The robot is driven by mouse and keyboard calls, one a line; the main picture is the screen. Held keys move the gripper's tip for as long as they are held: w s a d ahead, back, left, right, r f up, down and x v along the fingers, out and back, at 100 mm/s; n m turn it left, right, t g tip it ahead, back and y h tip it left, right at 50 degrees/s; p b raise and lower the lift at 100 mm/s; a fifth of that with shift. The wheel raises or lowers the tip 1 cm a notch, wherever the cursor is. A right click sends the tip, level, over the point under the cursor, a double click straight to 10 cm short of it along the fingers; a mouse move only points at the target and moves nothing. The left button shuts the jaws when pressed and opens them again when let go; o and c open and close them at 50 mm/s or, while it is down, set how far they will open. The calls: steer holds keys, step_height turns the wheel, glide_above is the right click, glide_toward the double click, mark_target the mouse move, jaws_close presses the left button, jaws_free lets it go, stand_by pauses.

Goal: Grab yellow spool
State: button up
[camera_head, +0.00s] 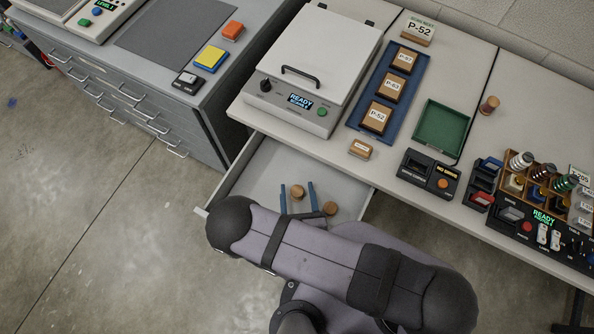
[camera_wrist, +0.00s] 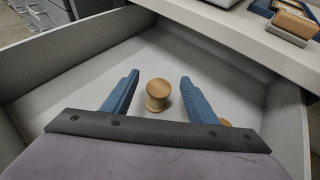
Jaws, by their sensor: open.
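My gripper (camera_head: 298,186) reaches down into an open drawer (camera_head: 247,165), its two blue fingers apart. In the wrist view, the gripper (camera_wrist: 160,77) has a tan wooden spool (camera_wrist: 158,90) standing upright between the fingers, with visible gaps on both sides. The waist of this spool looks yellowish. The same spool shows in the head view (camera_head: 297,192). A second tan spool (camera_head: 331,208) lies to the right, outside the fingers; in the wrist view it is mostly hidden behind the right finger (camera_wrist: 224,122). Its thread colour cannot be told.
The drawer walls (camera_wrist: 60,60) surround the gripper, and the desk edge overhangs the far side. On the desk are a grey press (camera_head: 320,55), a blue tray (camera_head: 410,75) with labelled blocks, an empty green tray (camera_head: 441,128), another small spool (camera_head: 489,104) and a crowded rack.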

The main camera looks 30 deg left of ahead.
mark_target(297, 188)
steer(key=shift+w+f+b, duration=0.1)
steer(key=shift+f+b, duration=0.65)
steer(key=shift+f, duration=0.05)
steer(key=shift+b+x, duration=0.85)
steer(key=shift+x, duration=1.45)
steer(key=shift+a+r, duration=0.1)
steer(key=shift+r, duration=0.05)
steer(key=shift+c, duration=0.7)
steer(key=c, duration=1)
